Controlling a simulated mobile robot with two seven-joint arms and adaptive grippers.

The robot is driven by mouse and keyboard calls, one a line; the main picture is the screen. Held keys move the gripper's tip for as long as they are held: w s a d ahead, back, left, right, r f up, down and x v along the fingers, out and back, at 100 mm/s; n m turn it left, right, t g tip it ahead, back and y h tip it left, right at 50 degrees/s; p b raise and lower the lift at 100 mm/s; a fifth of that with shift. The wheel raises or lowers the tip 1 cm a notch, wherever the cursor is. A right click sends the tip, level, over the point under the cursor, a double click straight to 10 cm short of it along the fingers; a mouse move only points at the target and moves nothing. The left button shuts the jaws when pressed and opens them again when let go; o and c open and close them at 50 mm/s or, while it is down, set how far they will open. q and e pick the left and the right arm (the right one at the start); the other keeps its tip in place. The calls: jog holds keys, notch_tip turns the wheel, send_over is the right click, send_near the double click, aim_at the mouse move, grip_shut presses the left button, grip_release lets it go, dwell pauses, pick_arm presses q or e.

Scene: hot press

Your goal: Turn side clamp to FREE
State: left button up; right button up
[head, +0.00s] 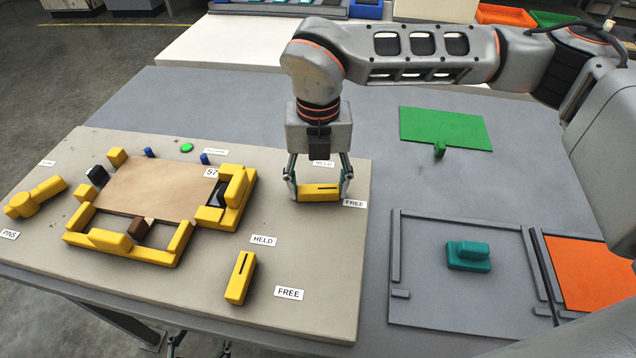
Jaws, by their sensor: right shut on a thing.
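A yellow clamp bar (318,195) with a dark slot lies left to right on the beige board (345,262). A HELD label (323,163) is behind it, and a FREE label (354,203) is by its right end. My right gripper (319,194) points down and is shut on this bar, one finger at each end. A second yellow clamp bar (238,282) at the front points away towards its HELD label (263,240); its FREE label (289,293) is to the right. My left gripper (199,348) shows only two fingertips, apart, at the bottom edge.
A yellow-framed fixture (124,249) holding a tan plate (158,188) stands left of the clamps. A yellow knob lever (36,197) is at the far left. A teal block (468,256) sits in a grey tray (430,312); a green panel (447,127) lies behind.

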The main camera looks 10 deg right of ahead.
aim_at(318, 189)
jog(key=shift+m, duration=1.1)
jog(key=o, duration=1.1)
notch_tip(318, 189, up, 12)
jog(key=shift+s, duration=0.1)
